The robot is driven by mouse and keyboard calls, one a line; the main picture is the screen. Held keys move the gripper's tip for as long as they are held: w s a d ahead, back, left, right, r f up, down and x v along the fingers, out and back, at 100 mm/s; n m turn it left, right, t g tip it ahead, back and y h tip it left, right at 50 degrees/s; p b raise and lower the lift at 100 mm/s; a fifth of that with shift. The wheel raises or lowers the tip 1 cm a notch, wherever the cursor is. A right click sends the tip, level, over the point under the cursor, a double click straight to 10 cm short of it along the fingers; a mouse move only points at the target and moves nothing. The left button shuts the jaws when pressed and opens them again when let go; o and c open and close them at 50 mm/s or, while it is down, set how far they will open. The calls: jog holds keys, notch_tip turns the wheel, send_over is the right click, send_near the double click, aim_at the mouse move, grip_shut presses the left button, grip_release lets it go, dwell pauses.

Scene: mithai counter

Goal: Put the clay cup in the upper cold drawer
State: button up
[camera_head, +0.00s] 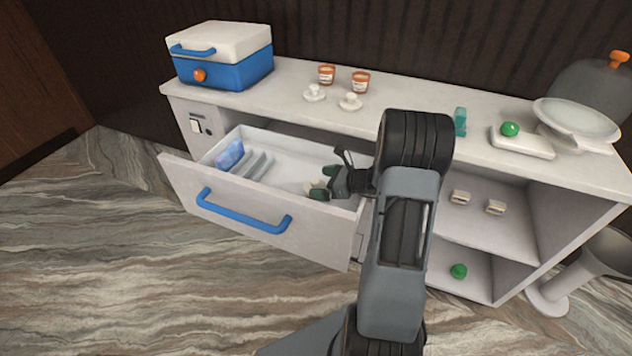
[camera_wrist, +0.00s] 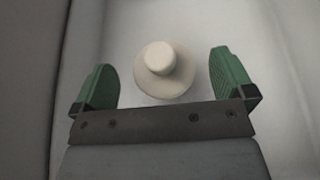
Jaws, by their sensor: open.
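My gripper (camera_head: 324,182) is open inside the pulled-out upper drawer (camera_head: 178,184), near its right end. In the wrist view its green fingertips (camera_wrist: 161,68) stand either side of a cream round piece (camera_wrist: 150,87) with a wide disc and a smaller raised knob. The fingers do not visibly touch it. The piece is partly hidden in the head view (camera_head: 311,187), on the drawer floor. Two reddish-brown cups with pale labels, a left one (camera_head: 327,75) and a right one (camera_head: 360,83), stand upright on the counter. I cannot tell which item is the clay cup.
The drawer holds a blue pack (camera_head: 229,155) and pale dividers at left. On the counter (camera_head: 270,105) are a blue cooler box (camera_head: 237,74), two white knobbed pieces (camera_head: 350,101), a teal item (camera_head: 460,121) and a tray (camera_head: 522,146). Open shelves lie right.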

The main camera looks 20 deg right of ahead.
jog(key=p+v, duration=0.1)
jog(key=v, duration=0.8)
jog(key=shift+s, duration=0.2)
jog(key=shift+s, duration=0.1)
